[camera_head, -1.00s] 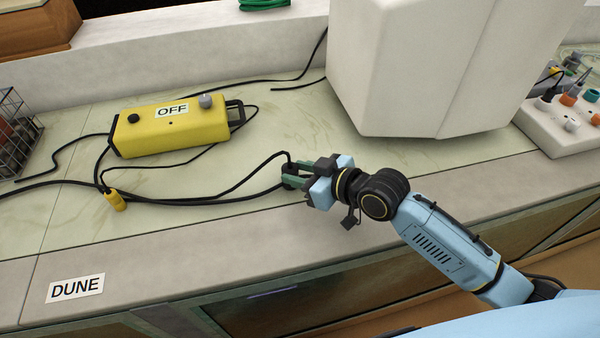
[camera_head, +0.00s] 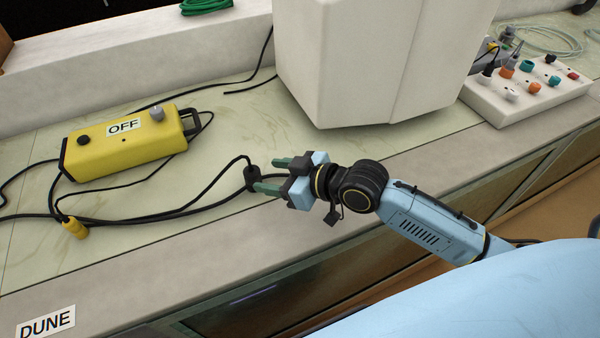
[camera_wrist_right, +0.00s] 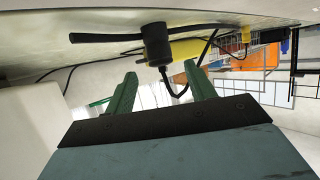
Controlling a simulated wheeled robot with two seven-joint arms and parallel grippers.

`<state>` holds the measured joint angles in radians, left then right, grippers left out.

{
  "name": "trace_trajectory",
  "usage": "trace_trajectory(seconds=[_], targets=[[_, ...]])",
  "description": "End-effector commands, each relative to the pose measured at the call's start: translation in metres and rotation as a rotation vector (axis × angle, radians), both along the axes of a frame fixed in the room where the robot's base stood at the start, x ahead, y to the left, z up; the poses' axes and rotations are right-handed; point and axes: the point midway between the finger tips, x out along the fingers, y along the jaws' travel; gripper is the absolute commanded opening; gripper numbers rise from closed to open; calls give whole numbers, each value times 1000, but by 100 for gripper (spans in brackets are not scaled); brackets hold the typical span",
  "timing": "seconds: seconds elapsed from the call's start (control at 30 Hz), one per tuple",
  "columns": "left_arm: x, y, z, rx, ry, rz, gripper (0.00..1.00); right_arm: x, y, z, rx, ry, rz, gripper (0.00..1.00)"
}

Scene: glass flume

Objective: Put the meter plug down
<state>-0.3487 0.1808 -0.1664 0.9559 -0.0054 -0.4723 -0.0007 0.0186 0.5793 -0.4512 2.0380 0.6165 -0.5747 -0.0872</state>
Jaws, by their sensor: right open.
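The black meter plug (camera_head: 251,177) lies at the counter's front part, its black cable looping off to the left. My right gripper (camera_head: 268,175) has its green fingers spread, with the plug just at the fingertips. In the right wrist view the plug (camera_wrist_right: 157,45) stands between and slightly beyond the open fingers (camera_wrist_right: 160,70), with a gap visible on both sides. Its contact with the counter is hard to tell. My left gripper is not in view.
A yellow box marked OFF (camera_head: 125,143) and a small yellow connector (camera_head: 74,228) lie to the left among black cables. A large white block (camera_head: 370,60) stands behind the gripper. A white socket panel (camera_head: 525,95) is at the right. The counter's front edge runs close below the gripper.

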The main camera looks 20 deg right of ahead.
Motion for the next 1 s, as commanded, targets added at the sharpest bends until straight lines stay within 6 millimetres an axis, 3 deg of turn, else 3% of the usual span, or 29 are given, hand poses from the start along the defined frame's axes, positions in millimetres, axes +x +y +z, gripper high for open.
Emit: trace_trajectory(seconds=[0.2,0.4,1.0], targets=[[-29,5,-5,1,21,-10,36,-37,-30,20,-5,2,1,55],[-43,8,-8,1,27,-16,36,-55,-44,30,-1,2,0,55],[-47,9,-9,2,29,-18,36,-61,-48,33,0,0,0,55]])
